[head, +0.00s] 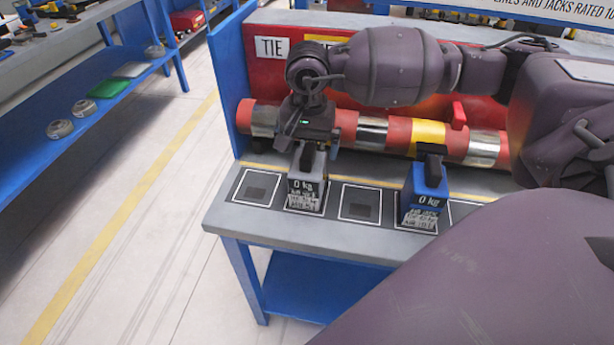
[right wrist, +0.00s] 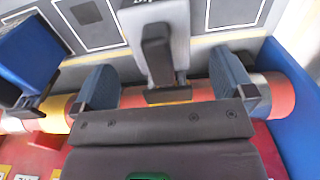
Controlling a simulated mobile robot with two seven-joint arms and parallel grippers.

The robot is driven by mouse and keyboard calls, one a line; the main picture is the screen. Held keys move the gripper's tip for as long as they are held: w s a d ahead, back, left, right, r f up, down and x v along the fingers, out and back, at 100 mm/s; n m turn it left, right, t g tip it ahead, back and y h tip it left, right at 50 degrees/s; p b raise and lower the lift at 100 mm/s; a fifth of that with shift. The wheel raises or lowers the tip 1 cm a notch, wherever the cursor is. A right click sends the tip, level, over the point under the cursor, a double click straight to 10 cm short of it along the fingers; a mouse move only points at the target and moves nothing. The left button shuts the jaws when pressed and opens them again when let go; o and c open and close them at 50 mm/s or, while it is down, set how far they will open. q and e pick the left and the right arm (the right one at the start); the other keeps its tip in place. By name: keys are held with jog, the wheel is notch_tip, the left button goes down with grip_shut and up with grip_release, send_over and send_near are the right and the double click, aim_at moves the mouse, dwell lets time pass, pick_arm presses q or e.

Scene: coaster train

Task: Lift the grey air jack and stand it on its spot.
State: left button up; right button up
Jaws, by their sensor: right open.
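The grey air jack (head: 306,192) stands upright on a white-framed square of the bench top, with "0 kg" on its face. Its dark handle shows in the right wrist view (right wrist: 157,55), between and a little beyond the two fingers. My right gripper (head: 307,150) is right above the jack, pointing down, with its fingers apart. In the right wrist view the open fingers (right wrist: 165,85) have clear gaps to the handle. The head view hides whether they touch the jack. Empty dark squares (head: 256,189) and (head: 360,204) lie on either side of it. My left gripper is not in view.
A blue jack (head: 428,190) marked "0 kg" stands to the right. A red, silver and yellow cylinder (head: 395,133) lies along the back of the bench (head: 300,227). A blue side panel (head: 230,85) closes the left end. A blue shelf (head: 90,100) stands across the aisle.

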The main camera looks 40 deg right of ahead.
aim_at(308, 175)
jog(key=shift+f, duration=2.6)
jog(key=shift+r, duration=0.1)
jog(key=c, duration=1.5)
